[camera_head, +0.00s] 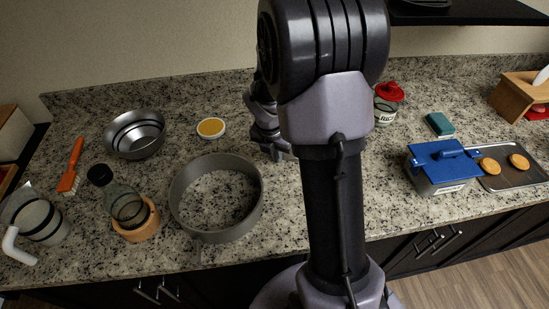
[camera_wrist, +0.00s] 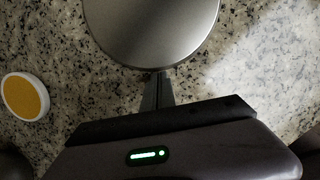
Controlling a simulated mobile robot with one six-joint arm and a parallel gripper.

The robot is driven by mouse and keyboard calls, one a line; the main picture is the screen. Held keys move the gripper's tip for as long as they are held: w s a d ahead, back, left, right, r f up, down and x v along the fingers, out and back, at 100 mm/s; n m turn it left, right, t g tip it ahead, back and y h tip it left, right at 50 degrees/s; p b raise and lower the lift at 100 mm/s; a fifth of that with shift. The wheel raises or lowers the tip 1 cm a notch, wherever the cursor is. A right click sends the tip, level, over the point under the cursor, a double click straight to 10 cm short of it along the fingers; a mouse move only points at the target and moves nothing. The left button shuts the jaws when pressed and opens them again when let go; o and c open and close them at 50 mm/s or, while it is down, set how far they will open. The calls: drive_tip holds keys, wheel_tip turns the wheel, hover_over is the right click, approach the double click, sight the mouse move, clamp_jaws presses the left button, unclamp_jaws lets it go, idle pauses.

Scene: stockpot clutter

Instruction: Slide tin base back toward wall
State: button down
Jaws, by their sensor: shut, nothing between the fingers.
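The tin base, a round flat grey metal disc (camera_wrist: 152,28), lies on the granite counter at the top of the wrist view, partly cut off by the frame. In the head view I cannot see it; my arm covers that part of the counter. My gripper (camera_wrist: 158,75) is shut and empty, its fingertips at the disc's near edge. I cannot tell whether they touch it. In the head view my gripper (camera_head: 275,152) is low over the counter, partly hidden by my arm. The grey tin ring (camera_head: 182,213) stands apart, left of my gripper.
A yellow-topped white dish (camera_head: 211,128) lies left of my gripper and also shows in the wrist view (camera_wrist: 25,96). A metal bowl (camera_head: 136,140) stands farther left. A red-lidded jar (camera_head: 387,108) and a teal sponge (camera_head: 440,124) are on the right. The wall (camera_head: 160,45) runs behind.

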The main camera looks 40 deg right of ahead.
drive_tip(key=shift+w+d+r+p, duration=0.1)
drive_tip(key=shift+d+r+p, duration=0.1)
drive_tip(key=shift+p, duration=0.25)
drive_tip(key=w+d+p, duration=0.1)
drive_tip(key=d+p, duration=0.1)
drive_tip(key=p, duration=0.1)
drive_tip(key=w+d+p, duration=0.1)
drive_tip(key=d+p, duration=0.2)
drive_tip(key=w+d+p, duration=0.2)
drive_tip(key=p, duration=0.1)
drive_tip(key=shift+w+d+r, duration=0.1)
drive_tip(key=shift+d+r, duration=0.05)
drive_tip(key=shift+d, duration=0.1)
drive_tip(key=shift+w+d+f, duration=0.2)
drive_tip(key=shift+d+f, duration=0.1)
drive_tip(key=shift+d, duration=0.05)
